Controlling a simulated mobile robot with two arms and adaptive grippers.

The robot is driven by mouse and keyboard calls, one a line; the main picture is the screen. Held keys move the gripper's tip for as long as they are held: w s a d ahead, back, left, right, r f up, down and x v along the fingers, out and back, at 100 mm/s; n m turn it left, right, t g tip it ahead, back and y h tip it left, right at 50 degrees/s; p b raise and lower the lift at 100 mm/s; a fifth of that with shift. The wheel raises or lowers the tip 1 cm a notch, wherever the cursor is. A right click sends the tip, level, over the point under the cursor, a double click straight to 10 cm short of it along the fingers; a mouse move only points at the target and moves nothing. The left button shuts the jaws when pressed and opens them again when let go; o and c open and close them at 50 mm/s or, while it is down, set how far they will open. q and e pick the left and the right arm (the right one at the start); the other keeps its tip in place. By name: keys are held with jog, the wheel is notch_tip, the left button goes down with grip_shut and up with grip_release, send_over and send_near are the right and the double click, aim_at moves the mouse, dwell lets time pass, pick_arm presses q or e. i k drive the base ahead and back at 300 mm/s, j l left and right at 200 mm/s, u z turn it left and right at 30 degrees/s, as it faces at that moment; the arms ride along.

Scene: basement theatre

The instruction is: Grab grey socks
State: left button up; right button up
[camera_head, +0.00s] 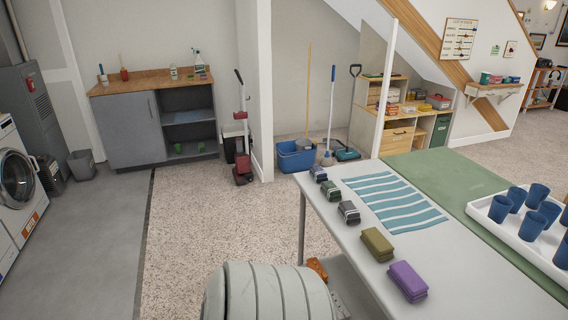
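Three small folded bundles that look like socks lie in a row along the left edge of the pale table (458,267). The nearest bundle (349,212) is dark grey with a light band and is probably the grey socks. The middle bundle (330,191) is dark blue-green, and the farthest bundle (318,173) is dark grey-blue. At this size I cannot tell their colours surely. The three lie apart from each other. Neither my left nor my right gripper is in view.
An olive folded block (377,244) and a purple one (407,281) lie nearer on the same table. A striped teal cloth (394,201) lies right of the bundles. A white tray (517,238) holds several blue cups. Open floor (200,255) lies left of the table.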

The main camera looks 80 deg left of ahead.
aim_at(350, 213)
jog(key=u, duration=2.1)
